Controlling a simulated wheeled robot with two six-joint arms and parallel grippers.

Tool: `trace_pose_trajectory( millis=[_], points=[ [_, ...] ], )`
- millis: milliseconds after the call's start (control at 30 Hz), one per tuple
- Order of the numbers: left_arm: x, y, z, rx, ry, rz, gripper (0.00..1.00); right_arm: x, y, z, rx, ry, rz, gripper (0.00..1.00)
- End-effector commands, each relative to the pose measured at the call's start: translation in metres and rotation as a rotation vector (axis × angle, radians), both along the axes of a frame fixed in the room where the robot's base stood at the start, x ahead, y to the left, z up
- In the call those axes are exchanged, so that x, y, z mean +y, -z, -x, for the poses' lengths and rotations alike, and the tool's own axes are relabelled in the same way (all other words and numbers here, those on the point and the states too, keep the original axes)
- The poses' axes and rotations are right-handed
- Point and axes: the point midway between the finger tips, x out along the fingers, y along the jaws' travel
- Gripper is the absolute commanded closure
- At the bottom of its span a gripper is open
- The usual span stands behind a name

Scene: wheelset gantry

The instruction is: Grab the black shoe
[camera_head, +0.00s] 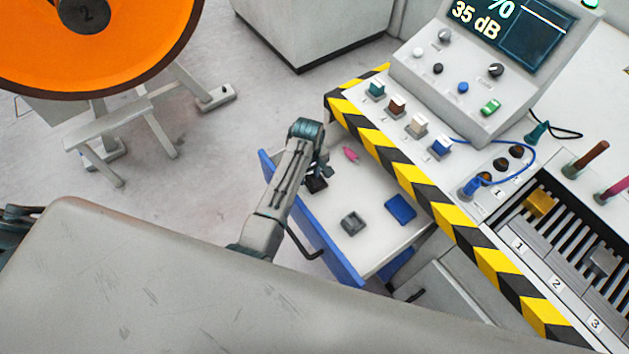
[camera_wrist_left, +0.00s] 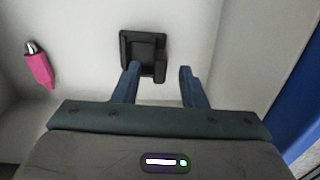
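The black shoe (camera_head: 316,185) is a small dark block with a recessed middle, lying in the open drawer near its blue front. In the left wrist view the black shoe (camera_wrist_left: 146,43) lies flat on the pale drawer floor, ahead of the fingertips. My left gripper (camera_head: 324,170) is over the drawer and partly covers the shoe in the head view. In the wrist view the left gripper (camera_wrist_left: 159,70) is open. Its left finger overlaps the shoe's lower edge in the picture, and its right finger is to the right of it. I cannot tell whether they touch. My right gripper is not in view.
The drawer (camera_head: 378,252) also holds a grey block (camera_head: 354,223), a blue block (camera_head: 400,208) and a pink item (camera_head: 350,154). The blue drawer front (camera_head: 312,225) stands up as a wall. A striped console edge (camera_head: 415,190) borders the drawer on the right.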

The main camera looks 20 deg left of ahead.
Motion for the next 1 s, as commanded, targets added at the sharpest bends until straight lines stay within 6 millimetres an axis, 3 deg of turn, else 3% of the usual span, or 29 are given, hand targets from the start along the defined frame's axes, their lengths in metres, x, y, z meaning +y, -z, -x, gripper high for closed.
trace_pose_trajectory(
  millis=[200,433,633,1000],
  points=[
    [0.000,0.022,0.000,0.000,0.000,0.000,0.62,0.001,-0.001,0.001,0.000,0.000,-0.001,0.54],
    [0.000,0.024,0.000,-0.001,0.000,0.001,0.62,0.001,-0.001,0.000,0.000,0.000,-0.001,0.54],
    [0.000,0.023,0.000,-0.001,0.000,0.001,1.00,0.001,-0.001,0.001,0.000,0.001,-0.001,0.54],
    [0.000,0.018,0.000,-0.001,0.000,0.001,1.00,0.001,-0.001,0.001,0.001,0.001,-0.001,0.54]
  ],
)
